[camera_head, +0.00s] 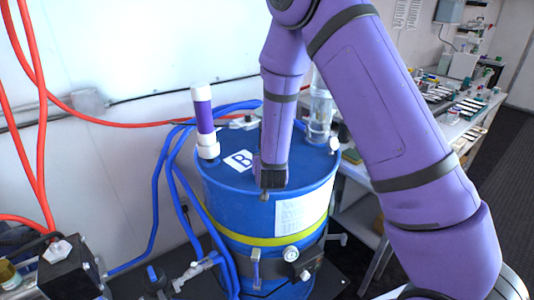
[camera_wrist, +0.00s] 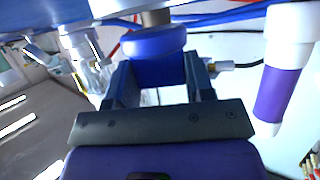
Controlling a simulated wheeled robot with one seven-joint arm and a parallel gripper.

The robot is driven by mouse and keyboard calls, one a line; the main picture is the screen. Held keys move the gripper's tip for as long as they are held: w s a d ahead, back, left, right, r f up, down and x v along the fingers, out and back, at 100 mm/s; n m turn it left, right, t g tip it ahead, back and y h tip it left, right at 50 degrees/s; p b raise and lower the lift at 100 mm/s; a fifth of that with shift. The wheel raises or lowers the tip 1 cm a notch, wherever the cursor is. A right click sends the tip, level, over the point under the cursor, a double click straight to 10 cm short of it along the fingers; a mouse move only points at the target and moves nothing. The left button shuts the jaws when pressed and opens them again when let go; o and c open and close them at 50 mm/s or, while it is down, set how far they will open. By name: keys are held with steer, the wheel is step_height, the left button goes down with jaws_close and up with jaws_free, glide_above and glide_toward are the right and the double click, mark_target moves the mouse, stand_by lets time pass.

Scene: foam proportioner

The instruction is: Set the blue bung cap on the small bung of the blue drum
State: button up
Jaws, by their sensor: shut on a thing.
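The blue drum (camera_head: 225,205) stands upright in the middle of the head view. My gripper (camera_head: 271,182) is low over the front part of its lid. In the wrist view my gripper (camera_wrist: 158,85) is shut on the blue bung cap (camera_wrist: 155,68), which sits between the two dark fingers. A short brownish stub (camera_wrist: 155,17), seemingly the small bung, lines up with the cap's wider end, between cap and drum. Whether cap and stub touch or are slightly apart I cannot tell. In the head view the cap is hidden by my gripper.
A purple-and-white tube (camera_head: 205,120) stands on the lid's left, also visible in the wrist view (camera_wrist: 280,90). A clear cylinder (camera_head: 319,115) stands at the lid's back right. Blue hoses (camera_head: 165,170) run along the drum's left. A cluttered bench (camera_head: 450,110) is at right.

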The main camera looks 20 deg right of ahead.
steer(key=shift+f, duration=0.75)
steer(key=shift+f, duration=0.6)
stand_by(1.1)
steer(key=o, duration=0.6)
steer(key=shift+s, duration=0.1)
steer(key=shift+v, duration=5.5)
steer(key=shift+r, duration=0.15)
